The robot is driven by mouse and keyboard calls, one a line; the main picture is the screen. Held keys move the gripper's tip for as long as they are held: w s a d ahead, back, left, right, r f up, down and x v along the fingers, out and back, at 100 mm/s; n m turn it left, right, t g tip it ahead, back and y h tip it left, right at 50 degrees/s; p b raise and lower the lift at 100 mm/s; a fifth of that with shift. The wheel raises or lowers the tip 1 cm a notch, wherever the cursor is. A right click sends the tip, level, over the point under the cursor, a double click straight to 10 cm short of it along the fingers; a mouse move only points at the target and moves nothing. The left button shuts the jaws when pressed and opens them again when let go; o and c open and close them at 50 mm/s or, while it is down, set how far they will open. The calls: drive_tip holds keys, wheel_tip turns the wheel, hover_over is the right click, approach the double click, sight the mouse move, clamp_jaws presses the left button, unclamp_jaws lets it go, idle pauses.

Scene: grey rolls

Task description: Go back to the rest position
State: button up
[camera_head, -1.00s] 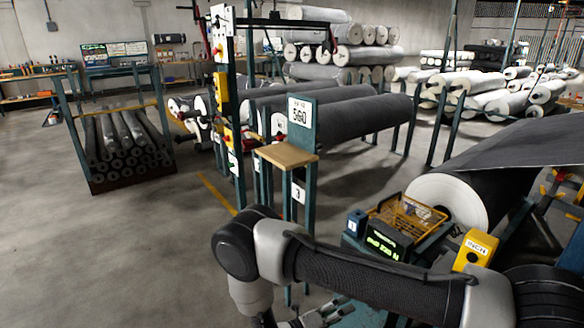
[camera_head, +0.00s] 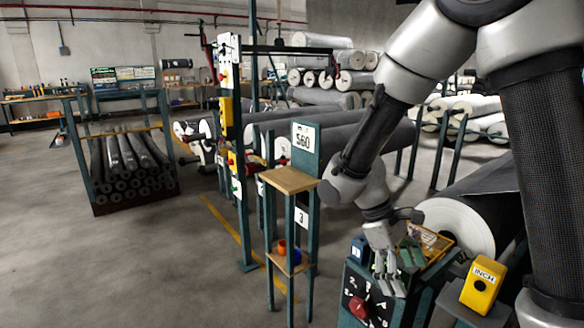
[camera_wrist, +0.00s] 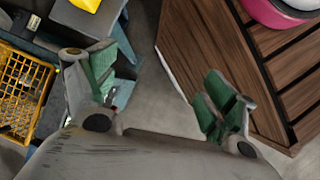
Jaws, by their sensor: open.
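My gripper (camera_head: 388,275) hangs from my raised arm, fingers pointing down, above and beside the machine's control cabinet (camera_head: 352,300) in the head view. In the wrist view my gripper (camera_wrist: 165,95) shows two grey fingers with green pads, spread wide apart. Nothing is between them except grey floor further below.
A yellow wire basket (camera_wrist: 22,92) and the yellow INCH box (camera_head: 482,285) are close by. A stand with a wooden top (camera_head: 289,180) is left of my gripper, with an orange cup and a blue item on its lower shelf. Open floor (camera_head: 150,260) lies left.

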drive_tip(key=s+d+r+m+t+y, duration=0.2)
drive_tip(key=s+d+r+m+t, duration=0.2)
drive_tip(key=r, duration=0.5)
drive_tip(key=s+d+r+m+t+y, duration=0.2)
drive_tip(key=s+d+r+m+t, duration=0.2)
drive_tip(key=d+r, duration=0.4)
drive_tip(key=shift+s+d+r+m+y, duration=0.15)
drive_tip(key=shift+s+r+m+y, duration=0.3)
drive_tip(key=shift+r, duration=0.25)
clamp_jaws()
